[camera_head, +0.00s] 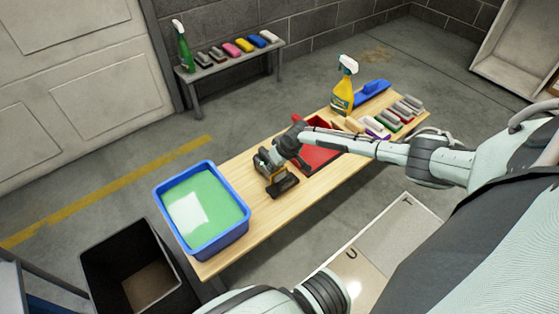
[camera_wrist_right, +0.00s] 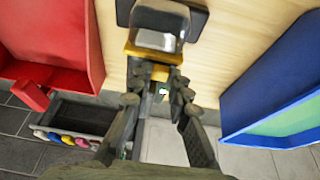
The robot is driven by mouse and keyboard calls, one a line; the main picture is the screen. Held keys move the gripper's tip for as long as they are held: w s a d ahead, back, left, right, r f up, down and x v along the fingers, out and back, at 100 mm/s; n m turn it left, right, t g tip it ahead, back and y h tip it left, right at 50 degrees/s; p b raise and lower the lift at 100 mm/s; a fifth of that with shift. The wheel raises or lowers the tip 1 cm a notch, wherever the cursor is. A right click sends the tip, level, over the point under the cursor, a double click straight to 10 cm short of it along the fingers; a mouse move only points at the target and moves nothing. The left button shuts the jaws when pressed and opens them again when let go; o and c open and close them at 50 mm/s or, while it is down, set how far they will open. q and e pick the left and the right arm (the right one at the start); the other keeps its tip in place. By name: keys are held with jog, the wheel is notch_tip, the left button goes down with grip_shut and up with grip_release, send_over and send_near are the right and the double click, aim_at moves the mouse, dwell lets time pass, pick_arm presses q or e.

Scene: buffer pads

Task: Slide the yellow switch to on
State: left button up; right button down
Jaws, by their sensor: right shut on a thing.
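A black and yellow tool (camera_head: 284,186) with a dark base stands on the wooden bench, between the blue tub and the red tray. My right gripper (camera_head: 268,158) comes down on its upper part. In the right wrist view the tool (camera_wrist_right: 150,50) shows a yellow band and a grey end at the top, and my right gripper's fingers (camera_wrist_right: 158,82) are closed on its near part. A separate yellow switch cannot be made out; the fingers may cover it. My left gripper is out of view; only part of that arm shows at the bottom.
The blue tub (camera_head: 237,236) of green liquid stands on the bench's near end. A black bin (camera_head: 108,262) stands on the floor.

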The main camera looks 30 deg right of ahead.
jog(key=shift+a, duration=0.1)
jog(key=c, duration=1.4)
grip_release()
jog(key=shift+r, duration=0.1)
jog(key=v, duration=1.1)
jog(key=shift+s+r, duration=0.25)
jog(key=shift+r, duration=0.1)
